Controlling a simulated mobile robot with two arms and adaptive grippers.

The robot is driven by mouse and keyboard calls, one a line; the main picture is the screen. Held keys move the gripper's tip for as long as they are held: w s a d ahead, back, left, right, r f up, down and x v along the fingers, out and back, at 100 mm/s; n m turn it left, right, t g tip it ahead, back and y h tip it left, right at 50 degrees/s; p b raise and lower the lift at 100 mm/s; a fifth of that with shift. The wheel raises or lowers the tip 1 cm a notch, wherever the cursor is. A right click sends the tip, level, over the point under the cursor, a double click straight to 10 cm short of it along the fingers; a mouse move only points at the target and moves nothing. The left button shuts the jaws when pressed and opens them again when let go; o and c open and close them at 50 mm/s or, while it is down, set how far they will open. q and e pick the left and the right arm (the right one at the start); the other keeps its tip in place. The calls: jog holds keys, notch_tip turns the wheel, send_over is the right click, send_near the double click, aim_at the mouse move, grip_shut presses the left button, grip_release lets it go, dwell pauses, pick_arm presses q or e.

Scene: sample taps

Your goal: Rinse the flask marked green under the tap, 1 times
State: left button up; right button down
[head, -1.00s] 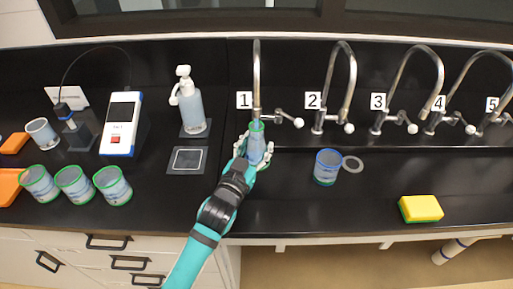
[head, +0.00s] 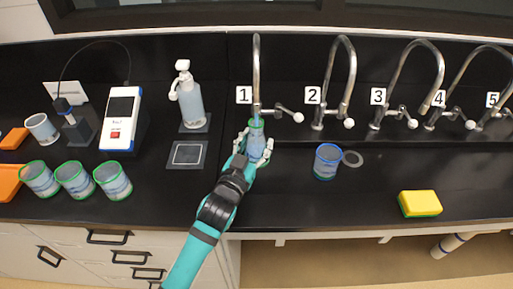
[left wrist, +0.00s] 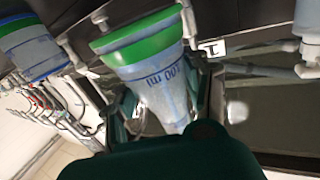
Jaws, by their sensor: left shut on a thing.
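The flask with the green band (head: 257,140) is upright in my left gripper (head: 254,148), directly below the spout of tap 1 (head: 257,75). The left fingers are closed around its body. In the left wrist view the flask (left wrist: 150,65) shows a green band at its rim and volume markings; the fingers lie on both sides of it. Whether water runs from the tap cannot be seen clearly. The lever of tap 1 (head: 288,113) points to the right. My right gripper is not in view.
A yellow sponge (head: 420,203) lies farther right. A pump bottle (head: 191,100), a meter (head: 121,120) and several green-rimmed beakers (head: 75,180) are at left. Taps 2 to 5 line the back.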

aim_at(262, 147)
pick_arm(q)
jog(key=s+p, duration=0.1)
jog(key=s, duration=0.4)
jog(key=shift+s+r, duration=0.1)
jog(key=shift+r, duration=0.1)
jog(key=shift+s+r+p, duration=0.3)
jog(key=shift+s+p, duration=0.35)
jog(key=shift+p, duration=0.2)
jog(key=shift+s+r+p, duration=0.3)
jog(key=shift+s+p, duration=0.15)
jog(key=shift+s, duration=0.3)
jog(key=shift+s+r+p, duration=0.35)
jog(key=shift+s+p, duration=0.1)
jog(key=shift+s, duration=0.25)
jog(key=shift+s+r+p, duration=0.3)
jog(key=shift+s+p, duration=0.15)
jog(key=shift+s, duration=0.3)
jog(key=shift+s+r, duration=0.2)
jog(key=shift+s, duration=0.45)
